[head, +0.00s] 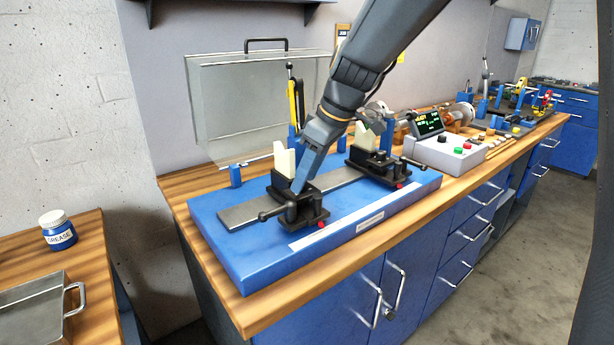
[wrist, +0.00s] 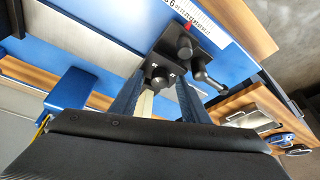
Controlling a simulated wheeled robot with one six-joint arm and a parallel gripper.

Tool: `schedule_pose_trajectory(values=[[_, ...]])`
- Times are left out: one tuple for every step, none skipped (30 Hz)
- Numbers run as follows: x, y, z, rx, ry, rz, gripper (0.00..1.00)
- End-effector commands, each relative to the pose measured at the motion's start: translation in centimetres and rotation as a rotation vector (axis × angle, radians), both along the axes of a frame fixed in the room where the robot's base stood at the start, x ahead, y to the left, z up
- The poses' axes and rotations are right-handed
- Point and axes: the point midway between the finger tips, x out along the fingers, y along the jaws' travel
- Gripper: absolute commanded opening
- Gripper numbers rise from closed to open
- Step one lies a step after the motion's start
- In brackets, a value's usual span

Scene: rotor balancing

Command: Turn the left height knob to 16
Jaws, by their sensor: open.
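The left support (head: 293,205) is a black block with a cream V-shaped top, standing on the steel rail of the blue balancing machine. It also shows in the wrist view (wrist: 187,62). A dark round knob (wrist: 158,77) on that support lies between the two blue fingers of my gripper (wrist: 156,86). The fingers are apart, one on each side of the knob; I cannot tell whether either touches it. In the head view my gripper (head: 298,186) points down at the left support, and the knob there is hidden. I cannot read the knob's setting.
A black lever with a ball end (wrist: 207,82) sticks out beside the knob. A scale strip (wrist: 190,15) runs along the base edge. The right support (head: 377,160) stands on the same rail. A control box (head: 448,148) with a display is farther right.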

Motion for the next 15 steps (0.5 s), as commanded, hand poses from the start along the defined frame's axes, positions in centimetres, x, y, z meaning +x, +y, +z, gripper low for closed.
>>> schedule_pose_trajectory(values=[[0.0,-0.2,0.6,0.001,-0.005,-0.002,0.42],[-0.1,-0.4,1.0,0.001,-0.004,-0.001,0.42],[-0.2,-0.6,1.6,0.001,-0.004,-0.002,0.42],[-0.3,-0.8,2.1,0.001,-0.004,-0.002,0.42],[-0.4,-0.9,2.5,0.001,-0.004,-0.002,0.42],[-0.5,-1.2,3.2,0.001,-0.004,-0.002,0.42],[-0.6,-1.3,3.6,0.0,-0.004,-0.002,0.42],[-0.7,-1.5,4.1,0.001,-0.005,-0.002,0.42],[-0.8,-1.7,4.6,0.0,-0.004,-0.002,0.42],[-0.9,-1.8,5.0,0.001,-0.003,-0.002,0.42],[-0.9,-2.0,5.3,0.001,-0.003,-0.002,0.42],[-1.0,-2.1,5.7,0.001,-0.003,-0.002,0.42],[-1.1,-2.2,6.0,0.001,-0.002,-0.002,0.42],[-1.2,-2.3,6.2,0.0,-0.002,-0.002,0.42],[-1.2,-2.4,6.4,0.0,-0.002,-0.002,0.42]])
